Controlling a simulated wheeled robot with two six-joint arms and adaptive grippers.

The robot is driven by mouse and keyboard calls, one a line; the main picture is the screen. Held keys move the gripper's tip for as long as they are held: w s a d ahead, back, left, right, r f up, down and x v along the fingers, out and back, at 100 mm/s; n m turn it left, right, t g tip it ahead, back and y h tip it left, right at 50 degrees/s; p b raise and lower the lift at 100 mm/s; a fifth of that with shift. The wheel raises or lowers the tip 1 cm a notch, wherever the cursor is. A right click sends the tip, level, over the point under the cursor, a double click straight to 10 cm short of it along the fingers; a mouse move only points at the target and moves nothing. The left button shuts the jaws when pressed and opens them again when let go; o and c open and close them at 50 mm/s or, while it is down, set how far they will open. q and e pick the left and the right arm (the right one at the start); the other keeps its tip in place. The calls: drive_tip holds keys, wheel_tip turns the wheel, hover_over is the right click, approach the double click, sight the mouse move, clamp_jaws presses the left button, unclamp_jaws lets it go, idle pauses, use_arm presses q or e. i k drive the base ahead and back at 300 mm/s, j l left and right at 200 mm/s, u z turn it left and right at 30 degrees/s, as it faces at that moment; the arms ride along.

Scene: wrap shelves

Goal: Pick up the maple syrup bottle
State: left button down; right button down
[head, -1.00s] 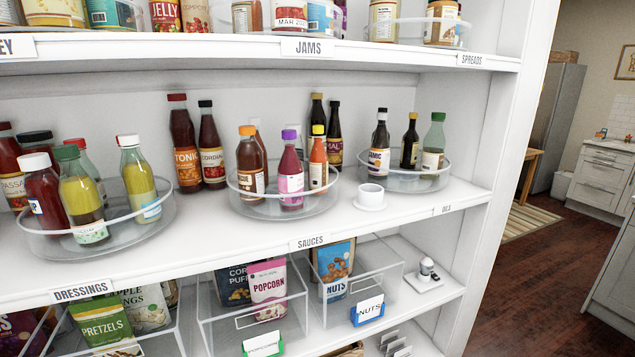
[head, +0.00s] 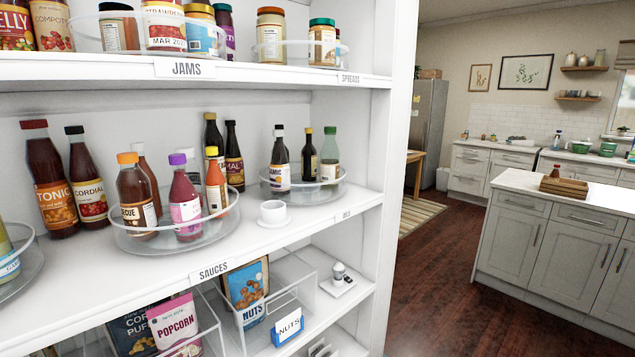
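No label that I can read says maple syrup, so I cannot tell which bottle it is. A small dark bottle (head: 556,170) stands at a wooden crate (head: 564,187) on the kitchen island; its label is too small to read. On the middle shelf, the sauces turntable (head: 150,244) holds an orange-capped brown bottle (head: 136,205), a purple-capped bottle (head: 185,208) and an orange-red bottle (head: 216,186). Dark bottles marked tonic (head: 50,180) and cordial (head: 86,180) stand left of it. Neither of my grippers is in view.
The white shelf unit (head: 395,150) fills the left side. A white cup (head: 272,212) on a saucer sits near the middle shelf's edge. The kitchen island (head: 560,240) stands at the right, with open dark wood floor (head: 440,290) before it.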

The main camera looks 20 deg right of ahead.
sight(554, 176)
drive_tip(key=z, duration=2.1)
drive_tip(key=i+j, duration=0.1)
drive_tip(key=i, duration=0.65)
drive_tip(key=i+l, duration=0.15)
drive_tip(key=i, duration=0.8)
drive_tip(key=i+l, duration=0.2)
drive_tip(key=i, duration=0.8)
drive_tip(key=i+l, duration=0.15)
drive_tip(key=i, duration=0.8)
drive_tip(key=i+l+u, duration=0.85)
drive_tip(key=l, duration=0.25)
drive_tip(key=i+l+u, duration=0.2)
drive_tip(key=l, duration=0.15)
drive_tip(key=i+l+u, duration=0.2)
drive_tip(key=l, duration=0.2)
drive_tip(key=l+u, duration=0.2)
drive_tip(key=l, duration=0.15)
drive_tip(key=i+l+u, duration=0.2)
drive_tip(key=l, duration=0.25)
drive_tip(key=k+j, duration=0.05)
drive_tip(key=k, duration=0.05)
